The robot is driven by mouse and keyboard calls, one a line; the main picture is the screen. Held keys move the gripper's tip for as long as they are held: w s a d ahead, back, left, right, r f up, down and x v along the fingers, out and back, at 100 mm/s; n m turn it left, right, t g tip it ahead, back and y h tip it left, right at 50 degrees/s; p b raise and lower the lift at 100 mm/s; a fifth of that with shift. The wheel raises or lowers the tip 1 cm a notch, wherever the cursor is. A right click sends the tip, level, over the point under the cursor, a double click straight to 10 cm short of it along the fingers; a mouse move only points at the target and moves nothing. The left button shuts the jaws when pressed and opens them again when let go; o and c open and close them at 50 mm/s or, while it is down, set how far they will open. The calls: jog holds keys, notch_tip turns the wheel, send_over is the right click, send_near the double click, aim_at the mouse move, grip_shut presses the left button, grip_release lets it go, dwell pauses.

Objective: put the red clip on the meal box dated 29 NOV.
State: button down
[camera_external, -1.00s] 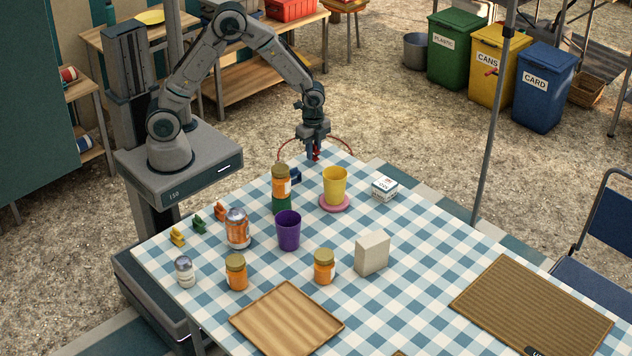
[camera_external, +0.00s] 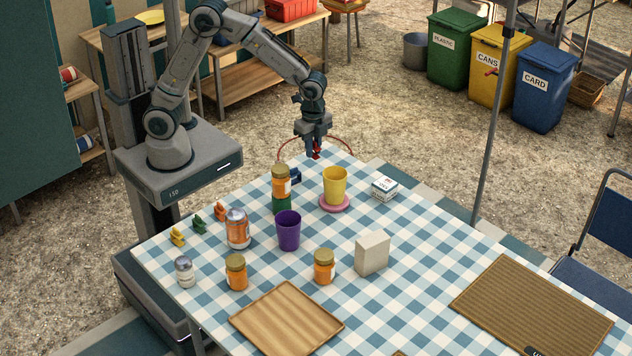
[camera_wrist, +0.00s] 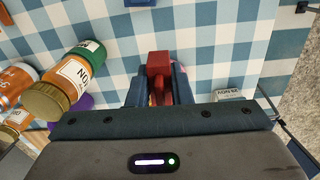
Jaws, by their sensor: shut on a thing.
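My gripper (camera_external: 315,153) is shut on the red clip (camera_wrist: 158,78) and holds it above the far corner of the table. In the outside view only a little of the clip (camera_external: 316,155) shows below the fingers. A small white box (camera_external: 384,188) with a blue band stands to the right of the yellow cup. In the wrist view a box at the right (camera_wrist: 228,94) carries an upside-down label that seems to read 29 NOV; my gripper's body partly hides it. The clip is apart from this box.
On the checked table (camera_external: 330,300) stand a yellow cup (camera_external: 335,185) on a pink saucer, a purple cup (camera_external: 288,230), a jar (camera_external: 281,183) on a green base, several other jars and cans, and a grey box (camera_external: 372,253). Small coloured clips (camera_external: 199,225) lie at the left.

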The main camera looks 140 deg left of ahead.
jog(key=w+a+r+p, duration=0.1)
jog(key=w+r+p, duration=0.1)
jog(key=w, duration=0.7)
jog(key=w+a+r+p, duration=0.1)
jog(key=w+p, duration=0.1)
jog(key=w, duration=0.6)
jog(key=p, duration=0.2)
send_over(384, 182)
jog(key=shift+n, duration=0.3)
notch_tip(384, 182, down, 7)
jog(key=shift+w+r, duration=0.1)
jog(key=shift+r, duration=0.1)
jog(key=shift+f+p, duration=0.35)
jog(key=shift+f, duration=1.75)
jog(key=shift+f, duration=0.2)
jog(key=c, duration=1.3)
grip_release()
jog(key=shift+r, duration=0.15)
